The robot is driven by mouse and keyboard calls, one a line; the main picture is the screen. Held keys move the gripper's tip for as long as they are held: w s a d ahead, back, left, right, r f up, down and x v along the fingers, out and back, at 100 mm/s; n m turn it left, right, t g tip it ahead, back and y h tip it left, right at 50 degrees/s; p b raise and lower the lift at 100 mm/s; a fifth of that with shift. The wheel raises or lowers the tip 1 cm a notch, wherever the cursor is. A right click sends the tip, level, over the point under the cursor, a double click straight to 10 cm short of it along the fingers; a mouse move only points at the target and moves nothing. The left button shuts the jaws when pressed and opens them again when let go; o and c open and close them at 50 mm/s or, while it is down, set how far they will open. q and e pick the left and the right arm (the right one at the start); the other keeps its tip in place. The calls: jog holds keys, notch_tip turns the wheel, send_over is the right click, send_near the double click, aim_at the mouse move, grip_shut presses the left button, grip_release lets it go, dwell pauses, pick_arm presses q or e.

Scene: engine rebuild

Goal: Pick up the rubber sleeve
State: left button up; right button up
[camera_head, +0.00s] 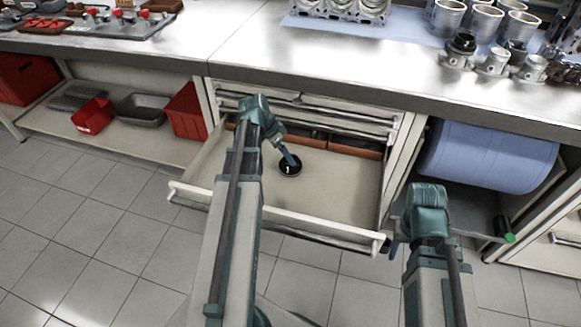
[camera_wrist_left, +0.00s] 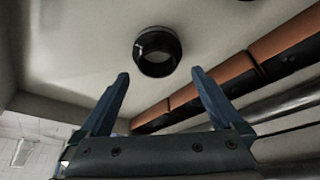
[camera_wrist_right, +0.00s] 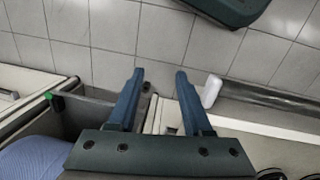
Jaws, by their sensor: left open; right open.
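The rubber sleeve is a short black ring (camera_head: 284,170) on the floor of the open drawer (camera_head: 340,195). It also shows in the left wrist view as a black ring (camera_wrist_left: 157,44), just beyond the fingertips. My left gripper (camera_head: 291,159) reaches into the drawer above the sleeve and partly covers it in the head view. In the left wrist view its jaws (camera_wrist_left: 160,74) are open and empty, apart from the sleeve. My right gripper (camera_head: 394,240) is beside the drawer's front right corner; in the right wrist view its jaws (camera_wrist_right: 160,72) are open and empty.
Orange-brown bins (camera_head: 355,149) line the drawer's back. The drawer's raised front edge (camera_head: 300,222) and side walls surround the sleeve. Metal engine parts (camera_head: 485,22) sit on the bench top above.

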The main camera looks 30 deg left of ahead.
pick_arm(q)
jog(key=b+x, duration=0.4)
jog(key=x, duration=0.1)
jog(key=shift+s, duration=0.15)
jog(key=shift+d+r, duration=0.1)
jog(key=shift+c, duration=0.2)
jog(key=c, duration=0.9)
jog(key=shift+c, duration=0.2)
notch_tip(320, 180, up, 26)
jog(key=p, duration=2.6)
jog(key=shift+d, duration=0.1)
